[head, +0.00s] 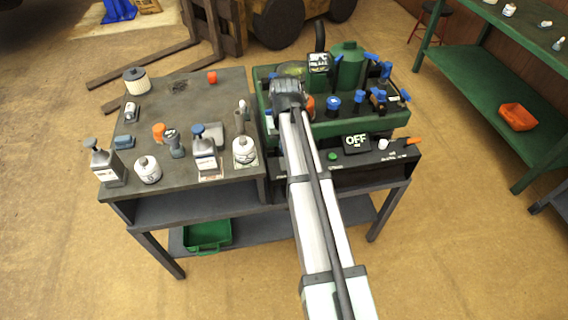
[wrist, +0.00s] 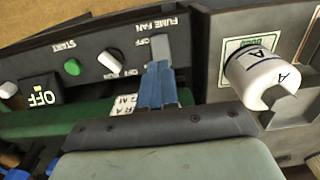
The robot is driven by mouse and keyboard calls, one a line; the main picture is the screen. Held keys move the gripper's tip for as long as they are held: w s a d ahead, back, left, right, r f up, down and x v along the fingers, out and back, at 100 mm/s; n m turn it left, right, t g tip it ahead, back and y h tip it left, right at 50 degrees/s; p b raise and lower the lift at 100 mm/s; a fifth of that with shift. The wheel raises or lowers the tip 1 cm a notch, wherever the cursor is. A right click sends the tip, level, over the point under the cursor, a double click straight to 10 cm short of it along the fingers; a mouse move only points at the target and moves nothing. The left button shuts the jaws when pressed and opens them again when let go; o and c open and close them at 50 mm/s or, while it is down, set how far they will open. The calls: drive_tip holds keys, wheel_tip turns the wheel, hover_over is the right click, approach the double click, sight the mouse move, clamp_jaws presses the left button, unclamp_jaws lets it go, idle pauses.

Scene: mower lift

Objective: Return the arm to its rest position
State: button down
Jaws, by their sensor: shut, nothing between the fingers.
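My arm (head: 318,205) reaches from the bottom of the head view over the front of the green machine (head: 390,120). Its dark end (head: 288,92) is above the machine's left part and hides the fingers there.
The grey bench (head: 200,95) left of my arm holds several bottles, a white filter (head: 136,81) and small parts. A white bottle marked A (wrist: 262,80) is right of the fingers. A display (head: 356,143) reads OFF. A green bin (head: 208,235) sits on the lower shelf.

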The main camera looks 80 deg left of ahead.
drive_tip(key=shift+r, duration=0.35)
idle(0.3)
